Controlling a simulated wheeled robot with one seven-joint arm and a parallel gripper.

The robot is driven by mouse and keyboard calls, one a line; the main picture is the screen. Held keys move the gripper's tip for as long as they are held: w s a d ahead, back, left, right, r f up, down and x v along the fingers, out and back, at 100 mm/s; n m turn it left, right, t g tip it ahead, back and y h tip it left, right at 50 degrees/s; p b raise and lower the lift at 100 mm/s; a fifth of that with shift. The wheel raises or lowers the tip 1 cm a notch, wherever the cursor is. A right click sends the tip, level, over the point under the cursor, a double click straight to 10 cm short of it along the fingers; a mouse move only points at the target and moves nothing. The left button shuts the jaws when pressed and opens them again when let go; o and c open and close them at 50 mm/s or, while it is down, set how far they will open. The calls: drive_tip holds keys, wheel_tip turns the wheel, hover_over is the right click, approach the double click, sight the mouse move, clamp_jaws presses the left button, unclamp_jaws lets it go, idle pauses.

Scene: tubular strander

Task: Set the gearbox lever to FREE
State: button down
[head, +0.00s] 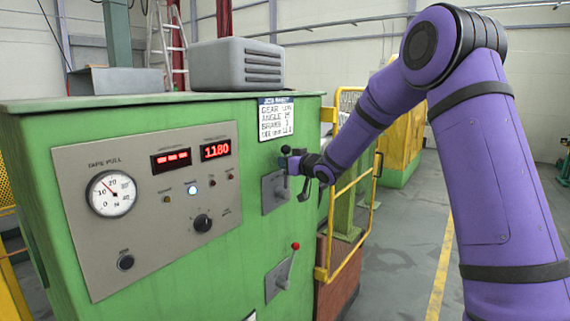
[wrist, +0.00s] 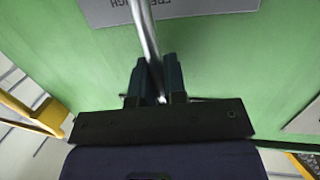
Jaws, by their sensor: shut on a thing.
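The gearbox lever is a silver rod (wrist: 144,28) in the wrist view, with its grey plate (wrist: 190,8) behind it. Upside-down lettering on the plate seems to include FREE and HIGH, partly cut off. In the head view the plate (head: 271,192) is on the right part of the green panel, and a dark knob (head: 285,150) shows at the lever's top. My gripper (head: 290,163) is at the lever, just below the knob. In the wrist view its dark jaws (wrist: 156,75) are shut around the rod. Which marking the lever stands at cannot be told.
A second lever with a red knob (head: 295,246) is lower on the green cabinet (head: 200,275). A gauge panel (head: 150,225) is to the left. A yellow railing (head: 350,215) stands close on the right beneath my arm. Open floor (head: 400,270) lies further right.

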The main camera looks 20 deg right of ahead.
drive_tip(key=c, duration=1.2)
unclamp_jaws()
drive_tip(key=shift+o, duration=0.2)
drive_tip(key=shift+s+d, duration=0.1)
drive_tip(key=shift+s, duration=0.05)
drive_tip(key=v, duration=1)
drive_tip(key=shift+s, duration=0.25)
drive_tip(key=shift+r, duration=0.15)
